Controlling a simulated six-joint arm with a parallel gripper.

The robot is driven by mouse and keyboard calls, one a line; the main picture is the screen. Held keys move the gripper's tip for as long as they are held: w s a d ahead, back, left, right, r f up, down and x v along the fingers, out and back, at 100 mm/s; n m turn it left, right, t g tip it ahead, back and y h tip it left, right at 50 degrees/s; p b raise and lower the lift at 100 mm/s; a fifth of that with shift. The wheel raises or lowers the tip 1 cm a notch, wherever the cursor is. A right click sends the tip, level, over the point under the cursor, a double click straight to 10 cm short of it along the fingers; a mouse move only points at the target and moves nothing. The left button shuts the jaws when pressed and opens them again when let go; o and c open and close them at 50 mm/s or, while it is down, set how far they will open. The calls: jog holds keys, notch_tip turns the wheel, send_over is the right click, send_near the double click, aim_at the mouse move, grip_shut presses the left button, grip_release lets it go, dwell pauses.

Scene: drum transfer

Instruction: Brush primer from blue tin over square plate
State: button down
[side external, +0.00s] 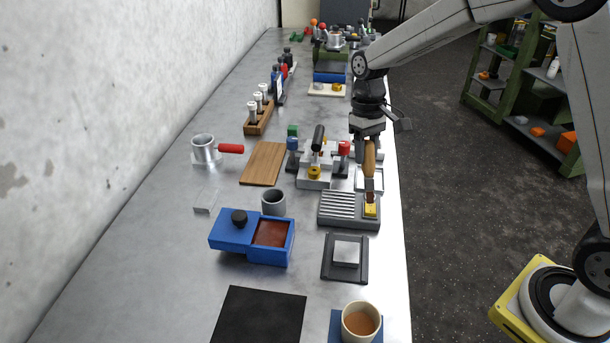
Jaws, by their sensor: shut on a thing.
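The blue tin (266,255) stands on the bench. Its lid with a black knob (239,217) sits over the left part, and red-brown primer (272,233) shows in the open right part. The square plate (347,251) is a pale metal square in a dark grey holder, right of the tin. My gripper (369,145) points down beyond the plate, shut on the wooden handle of a brush (369,161). The brush is upright with its bristles down, at a yellow block on the ribbed grey tray (340,222). I cannot tell whether the bristles touch the block.
A cup of brown liquid (361,322) stands on a blue mat at the front. A black mat (259,318) lies left of it. A grey cup (273,202) stands behind the tin. A clamp fixture (316,172) with coloured knobs is close left of my gripper. The bench's right edge is near.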

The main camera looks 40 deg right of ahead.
jog(key=s+a+r, duration=0.2)
jog(key=a+r, duration=0.1)
jog(key=a, duration=0.2)
jog(key=s+a+r, duration=0.3)
jog(key=a, duration=0.3)
jog(key=shift+s, duration=0.3)
jog(key=shift+f, duration=0.1)
jog(key=shift+w+d+x, duration=0.1)
jog(key=shift+w+x, duration=0.15)
jog(key=shift+x, duration=0.95)
jog(key=shift+w+d+x, duration=0.1)
jog(key=shift+w+x, duration=0.1)
jog(key=shift+x, duration=1)
jog(key=shift+w+d+f, duration=1.4)
jog(key=shift+w+f, duration=0.05)
jog(key=shift+f, duration=2.15)
notch_tip(320, 180, up, 8)
jog(key=s+a, duration=0.2)
jog(key=shift+s+a, duration=0.4)
